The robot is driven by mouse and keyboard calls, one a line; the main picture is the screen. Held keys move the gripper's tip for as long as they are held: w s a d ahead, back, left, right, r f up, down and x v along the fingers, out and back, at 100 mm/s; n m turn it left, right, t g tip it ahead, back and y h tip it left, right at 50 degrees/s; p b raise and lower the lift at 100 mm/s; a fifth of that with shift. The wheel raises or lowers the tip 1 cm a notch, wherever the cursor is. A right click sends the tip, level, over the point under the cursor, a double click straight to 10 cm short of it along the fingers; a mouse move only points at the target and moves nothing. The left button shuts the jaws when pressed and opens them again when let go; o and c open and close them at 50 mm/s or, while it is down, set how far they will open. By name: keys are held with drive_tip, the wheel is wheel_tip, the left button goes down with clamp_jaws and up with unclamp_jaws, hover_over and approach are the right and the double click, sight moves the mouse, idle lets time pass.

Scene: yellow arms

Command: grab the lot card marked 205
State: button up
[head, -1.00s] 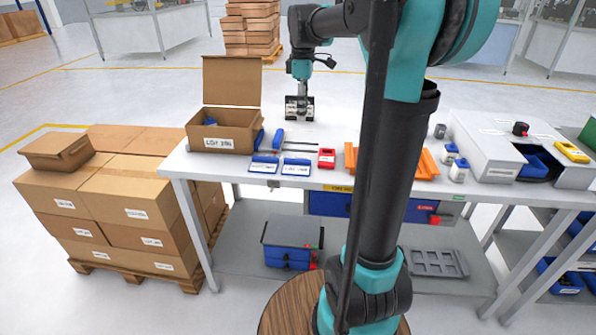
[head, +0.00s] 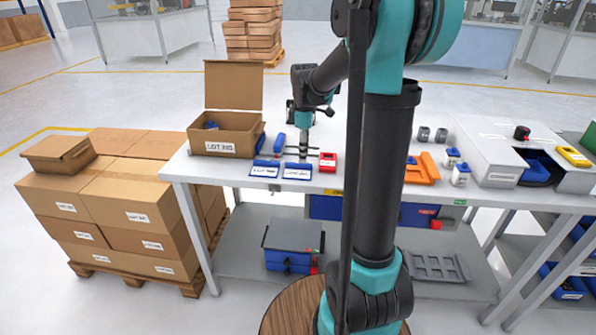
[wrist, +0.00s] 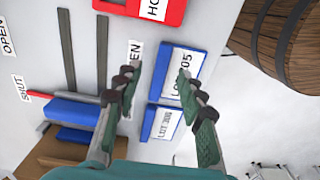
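Two blue lot cards with white labels lie flat near the front edge of the table. The right one (head: 296,171) shows in the wrist view as the card (wrist: 181,72) whose label ends in 05, partly covered by a finger. The left card (head: 265,168) also shows in the wrist view (wrist: 160,123); its number is hard to read. My gripper (head: 303,152) is above the table just behind the cards. In the wrist view my gripper (wrist: 162,78) is open and empty, with its right fingertip overlapping the 05 card's label.
A red card (head: 327,161) lies right of the blue cards. An open cardboard box (head: 226,143) stands at the table's left, with a blue item beside it. Orange parts (head: 424,170) and small bottles (head: 460,172) are to the right. Dark strips (wrist: 66,45) lie behind the cards.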

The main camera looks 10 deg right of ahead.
sight(298, 171)
drive_tip(key=shift+s+f, duration=0.15)
drive_tip(key=shift+f, duration=1.8)
drive_tip(key=shift+c, duration=0.4)
clamp_jaws()
